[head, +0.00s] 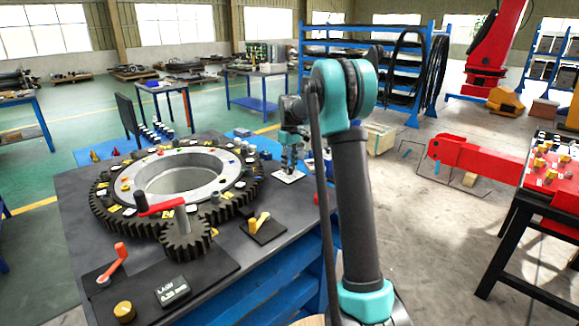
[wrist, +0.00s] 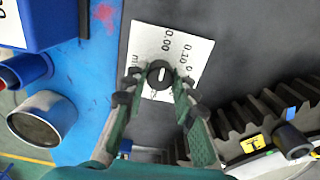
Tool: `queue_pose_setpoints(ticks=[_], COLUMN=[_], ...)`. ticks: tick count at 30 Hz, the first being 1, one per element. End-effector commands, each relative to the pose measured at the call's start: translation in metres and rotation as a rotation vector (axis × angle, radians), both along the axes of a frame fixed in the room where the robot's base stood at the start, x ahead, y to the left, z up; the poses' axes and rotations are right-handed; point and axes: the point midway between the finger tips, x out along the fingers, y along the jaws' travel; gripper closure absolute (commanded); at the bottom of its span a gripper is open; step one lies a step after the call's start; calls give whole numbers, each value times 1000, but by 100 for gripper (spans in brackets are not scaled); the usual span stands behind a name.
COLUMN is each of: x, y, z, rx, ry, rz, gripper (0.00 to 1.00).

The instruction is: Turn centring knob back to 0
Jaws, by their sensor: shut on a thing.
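The centring knob (wrist: 160,73) is a small round black knob with a short white mark. It sits on a white scale plate (wrist: 188,44) printed with 0.00, 0.10 and mm. The mark is too small to read exactly against the scale. My gripper (wrist: 158,82) has its two fingers on either side of the knob and is shut on it. In the head view my gripper (head: 290,166) points down at the scale plate (head: 288,177) near the far right edge of the dark table; the knob is hidden there by the fingers.
A large toothed ring (head: 100,212) with small parts on it lies left of my gripper. A yellow part (head: 259,222) is on a black pad.

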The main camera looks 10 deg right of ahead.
Motion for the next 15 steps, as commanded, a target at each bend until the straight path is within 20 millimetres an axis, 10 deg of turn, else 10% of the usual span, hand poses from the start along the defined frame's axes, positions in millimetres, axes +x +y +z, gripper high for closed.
queue_pose_setpoints(ticks=[5,6,15], x=[0,0,0], y=[0,0,0], z=[0,0,0], rx=[0,0,0], ry=[-1,-1,0], rz=[0,0,-1], gripper=[100,72,52])
